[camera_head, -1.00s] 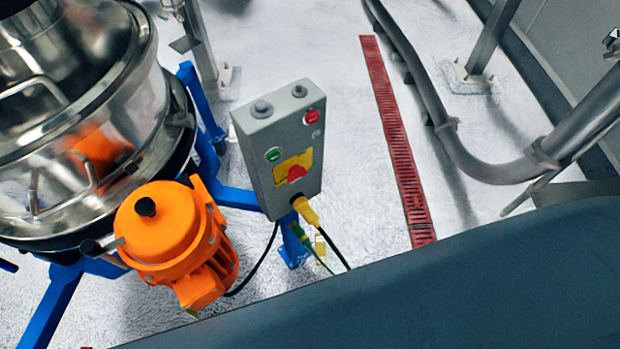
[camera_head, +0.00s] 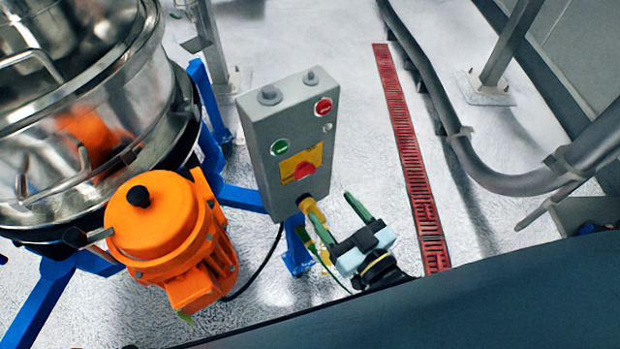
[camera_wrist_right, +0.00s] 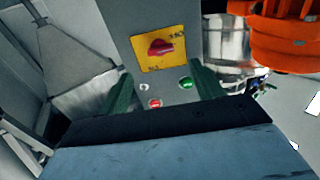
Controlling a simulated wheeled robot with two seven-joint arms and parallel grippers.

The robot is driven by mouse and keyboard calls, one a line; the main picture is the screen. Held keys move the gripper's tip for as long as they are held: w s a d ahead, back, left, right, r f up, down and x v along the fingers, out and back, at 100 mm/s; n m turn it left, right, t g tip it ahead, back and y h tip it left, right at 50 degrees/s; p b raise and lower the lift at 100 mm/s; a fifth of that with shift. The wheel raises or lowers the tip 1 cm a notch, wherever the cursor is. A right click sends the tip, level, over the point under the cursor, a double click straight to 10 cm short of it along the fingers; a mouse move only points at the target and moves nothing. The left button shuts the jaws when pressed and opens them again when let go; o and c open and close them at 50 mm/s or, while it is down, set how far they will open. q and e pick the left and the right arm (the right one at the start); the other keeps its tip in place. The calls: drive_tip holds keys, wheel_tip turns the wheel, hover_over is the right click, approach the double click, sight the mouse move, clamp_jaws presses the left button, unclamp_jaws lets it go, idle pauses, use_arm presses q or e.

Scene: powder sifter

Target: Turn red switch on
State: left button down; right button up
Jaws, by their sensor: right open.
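The red switch (camera_head: 304,171) is a rotary knob on a yellow plate, low on the front of a grey control box (camera_head: 262,150). In the right wrist view the red switch (camera_wrist_right: 160,47) shows beyond the fingertips, its handle lying roughly level. My right gripper (camera_head: 325,213) is below and to the right of the box in the head view, its green fingers spread and pointing toward the box. In the right wrist view my right gripper (camera_wrist_right: 165,85) has nothing between its fingers and is apart from the switch. My left gripper is not in view.
A green button (camera_head: 280,147) and a red button (camera_head: 323,106) sit on the same panel. A yellow cable plug (camera_head: 311,209) hangs under the box, close to my fingers. An orange motor (camera_head: 160,235) and steel sifter (camera_head: 85,120) stand left.

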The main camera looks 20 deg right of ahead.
sight(307, 176)
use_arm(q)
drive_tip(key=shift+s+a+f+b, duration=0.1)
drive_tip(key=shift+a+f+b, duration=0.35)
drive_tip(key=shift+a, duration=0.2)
use_arm(e)
drive_tip(key=x, duration=0.9)
drive_tip(key=shift+w, duration=0.25)
drive_tip(key=shift+c, duration=0.5)
drive_tip(key=c, duration=0.9)
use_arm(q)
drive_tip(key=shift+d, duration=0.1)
